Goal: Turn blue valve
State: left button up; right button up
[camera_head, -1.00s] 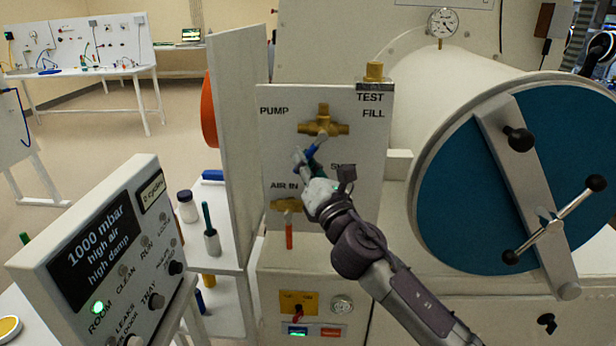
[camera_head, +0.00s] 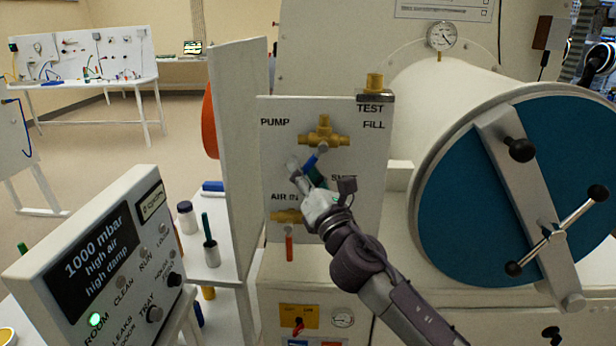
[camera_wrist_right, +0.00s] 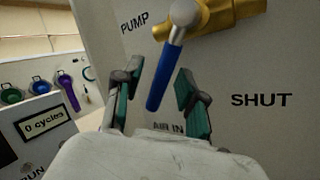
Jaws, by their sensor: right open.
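The blue valve is a brass body (camera_head: 323,136) with a blue lever handle (camera_head: 311,161), on the white panel between the PUMP and SHUT labels. In the right wrist view the blue handle (camera_wrist_right: 164,78) hangs down, tilted slightly left, from a grey hub on the brass body (camera_wrist_right: 228,14). My right gripper (camera_head: 305,171) is open at the handle. In the right wrist view its green-padded fingers (camera_wrist_right: 157,92) stand on either side of the handle's lower end, with gaps on both sides. My left gripper is not in view.
A second brass valve with a red handle (camera_head: 289,244) sits below, by AIR IN. A white upright board (camera_head: 238,150) stands left of the panel. The large blue round door (camera_head: 460,190) with its clamp bar is at the right. A control box (camera_head: 100,260) stands front left.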

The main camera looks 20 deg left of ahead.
jog(key=v, duration=1.2)
jog(key=shift+c, duration=0.2)
